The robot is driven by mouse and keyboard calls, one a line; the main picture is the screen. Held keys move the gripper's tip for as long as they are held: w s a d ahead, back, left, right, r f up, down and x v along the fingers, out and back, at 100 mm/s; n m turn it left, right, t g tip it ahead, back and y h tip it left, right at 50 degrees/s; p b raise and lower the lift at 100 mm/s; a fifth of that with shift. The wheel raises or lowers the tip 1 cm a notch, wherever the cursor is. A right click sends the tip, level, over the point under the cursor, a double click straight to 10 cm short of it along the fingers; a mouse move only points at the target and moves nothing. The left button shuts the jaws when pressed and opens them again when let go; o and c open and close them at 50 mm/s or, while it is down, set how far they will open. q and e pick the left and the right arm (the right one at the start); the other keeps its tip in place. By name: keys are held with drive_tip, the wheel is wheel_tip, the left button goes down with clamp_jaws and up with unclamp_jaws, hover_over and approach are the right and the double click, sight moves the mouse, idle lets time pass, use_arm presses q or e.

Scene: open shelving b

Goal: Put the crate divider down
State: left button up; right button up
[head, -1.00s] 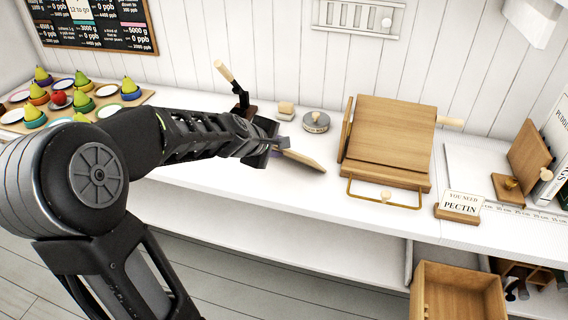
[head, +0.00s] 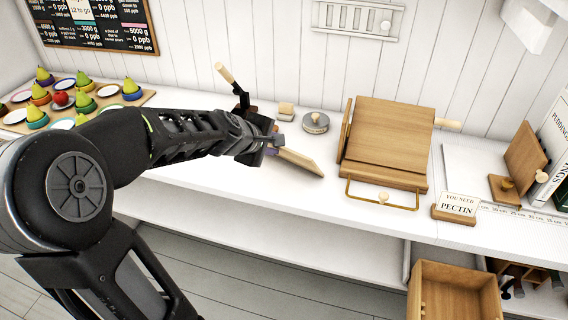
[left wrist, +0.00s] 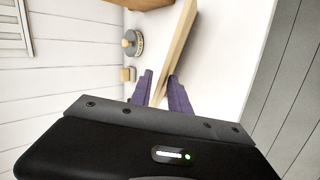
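The crate divider is a thin flat wooden board (head: 301,162). It juts out to the right from my left gripper (head: 272,147), over the white counter, with its far end sloping downward in the picture. In the left wrist view the purple fingers of my left gripper (left wrist: 163,92) are on both sides of the board (left wrist: 177,45), shut on its near end. I cannot tell whether the board touches the counter. My right gripper is in neither view.
A wooden box-like stand (head: 385,140) with a brass front handle is right of the board. A round grey tin (head: 316,123), a small wooden block (head: 286,111) and a lever (head: 236,85) are behind. A pear tray (head: 148,97) is left. An open drawer (head: 455,292) is below.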

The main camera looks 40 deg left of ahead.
use_arm(q)
wheel_tip(320, 180, up, 6)
drive_tip(key=s+p, duration=0.2)
drive_tip(key=p, duration=0.2)
drive_tip(key=shift+r, duration=0.2)
drive_tip(key=shift+w+d, duration=0.1)
